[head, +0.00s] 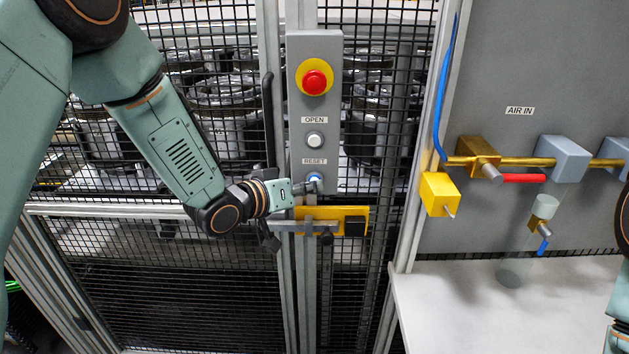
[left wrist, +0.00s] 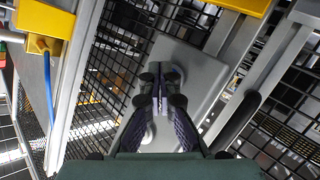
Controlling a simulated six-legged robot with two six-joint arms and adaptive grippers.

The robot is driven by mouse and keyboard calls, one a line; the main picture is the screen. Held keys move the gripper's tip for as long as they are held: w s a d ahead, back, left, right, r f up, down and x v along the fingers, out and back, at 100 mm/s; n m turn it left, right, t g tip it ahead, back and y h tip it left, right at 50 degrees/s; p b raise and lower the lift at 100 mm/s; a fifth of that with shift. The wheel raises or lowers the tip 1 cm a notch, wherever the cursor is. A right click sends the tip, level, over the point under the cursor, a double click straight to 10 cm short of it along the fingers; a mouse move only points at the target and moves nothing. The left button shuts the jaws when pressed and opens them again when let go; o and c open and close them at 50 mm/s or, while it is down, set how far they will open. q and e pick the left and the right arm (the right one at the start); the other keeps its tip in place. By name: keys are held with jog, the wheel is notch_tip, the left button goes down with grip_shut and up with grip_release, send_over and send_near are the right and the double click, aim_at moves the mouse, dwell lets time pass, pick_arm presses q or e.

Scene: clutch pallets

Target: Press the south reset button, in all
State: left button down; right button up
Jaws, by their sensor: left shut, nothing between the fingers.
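The grey control box (head: 296,112) stands upright on a post of the mesh fence. Its reset button (head: 315,178) is low on the box under a RESET label and shows a blue-white glow. My left gripper (head: 313,187) is shut and empty, with its tips at the lower edge of the button. I cannot tell whether they touch it. My right gripper is out of view.
Above are the white OPEN button (head: 315,140) and a red emergency stop (head: 314,82) on yellow. A yellow latch (head: 350,213) with a metal bar sits just below my gripper. A black handle (head: 268,110) stands left. Air piping (head: 520,161) and a pale table (head: 480,300) are right.

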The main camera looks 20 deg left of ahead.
pick_arm(q)
jog(key=shift+w+a, duration=0.1)
jog(key=shift+w, duration=0.1)
dwell(0.5)
jog(key=shift+s, duration=0.1)
jog(key=shift+s+d, duration=0.3)
jog(key=shift+s, duration=0.5)
jog(key=shift+s+d+p, duration=0.1)
jog(key=shift+s+d, duration=0.15)
jog(key=shift+s, duration=0.55)
jog(key=shift+s+d+p, duration=0.15)
jog(key=shift+s+d, duration=0.05)
jog(key=shift+s, duration=0.6)
jog(key=shift+s+d+p, duration=0.1)
jog(key=shift+s+d, duration=0.15)
jog(key=shift+s, duration=0.55)
